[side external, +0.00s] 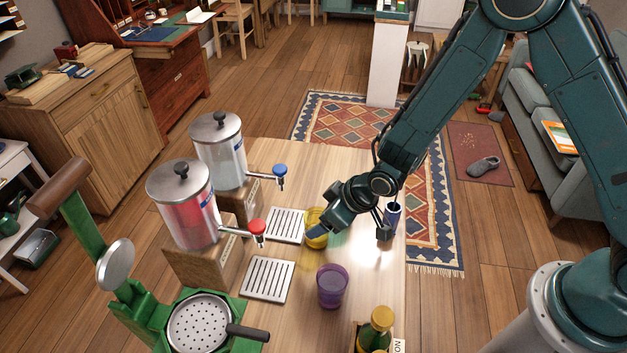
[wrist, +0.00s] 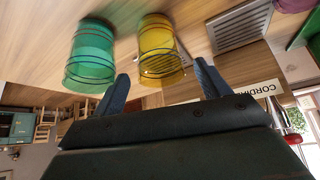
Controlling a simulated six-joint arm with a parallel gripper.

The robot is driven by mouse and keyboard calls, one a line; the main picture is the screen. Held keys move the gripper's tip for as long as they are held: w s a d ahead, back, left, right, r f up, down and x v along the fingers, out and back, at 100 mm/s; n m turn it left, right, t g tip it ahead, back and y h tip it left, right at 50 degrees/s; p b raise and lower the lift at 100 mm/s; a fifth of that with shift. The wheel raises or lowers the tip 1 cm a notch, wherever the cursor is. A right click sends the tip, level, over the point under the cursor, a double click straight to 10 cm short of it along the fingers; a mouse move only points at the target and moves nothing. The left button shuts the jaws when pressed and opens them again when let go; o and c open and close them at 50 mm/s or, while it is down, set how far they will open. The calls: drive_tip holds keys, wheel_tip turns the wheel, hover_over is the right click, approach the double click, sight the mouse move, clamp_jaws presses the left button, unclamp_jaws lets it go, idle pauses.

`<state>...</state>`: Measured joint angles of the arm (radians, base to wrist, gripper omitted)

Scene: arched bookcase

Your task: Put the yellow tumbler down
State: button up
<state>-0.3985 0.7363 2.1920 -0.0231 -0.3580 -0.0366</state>
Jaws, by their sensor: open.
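The yellow tumbler (side external: 314,228) stands on the light wood table, beside the slotted drip tray under the blue-tapped dispenser. My gripper partly covers it in the side view. In the wrist view, which is upside down, the yellow tumbler (wrist: 158,42) appears upright on the wood, just beyond and between my spread fingertips. My gripper (wrist: 162,74) is open, with a gap between each finger and the tumbler in that picture. Whether either finger touches it cannot be told. A green tumbler (wrist: 92,50) stands close beside the yellow one.
A purple tumbler (side external: 332,287) stands nearer the front. A dark blue can (side external: 394,214) is near the right table edge. Red (side external: 184,205) and clear (side external: 221,150) dispensers stand left, with drip trays (side external: 267,281). A green press (side external: 150,320) and a bottle (side external: 377,330) are at the front.

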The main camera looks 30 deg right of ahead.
drive_tip(key=v, duration=0.8)
drive_tip(key=shift+w, duration=0.1)
idle(0.6)
drive_tip(key=s+d+r+m+h, duration=0.1)
drive_tip(key=s+d+r, duration=0.35)
drive_tip(key=r, duration=0.35)
drive_tip(key=s+d+r+m+h, duration=0.1)
drive_tip(key=s+d+r+m, duration=0.15)
drive_tip(key=d+r, duration=0.5)
drive_tip(key=s+d+r, duration=0.2)
drive_tip(key=s+r, duration=0.2)
drive_tip(key=s, duration=0.3)
drive_tip(key=s+d+r+m, duration=0.1)
drive_tip(key=s+d+r, duration=0.2)
drive_tip(key=s, duration=0.4)
drive_tip(key=shift+s+r+h, duration=0.3)
drive_tip(key=shift+r+h, duration=0.1)
drive_tip(key=shift+o, duration=0.5)
drive_tip(key=shift+w+m, duration=0.1)
drive_tip(key=shift+m, duration=0.15)
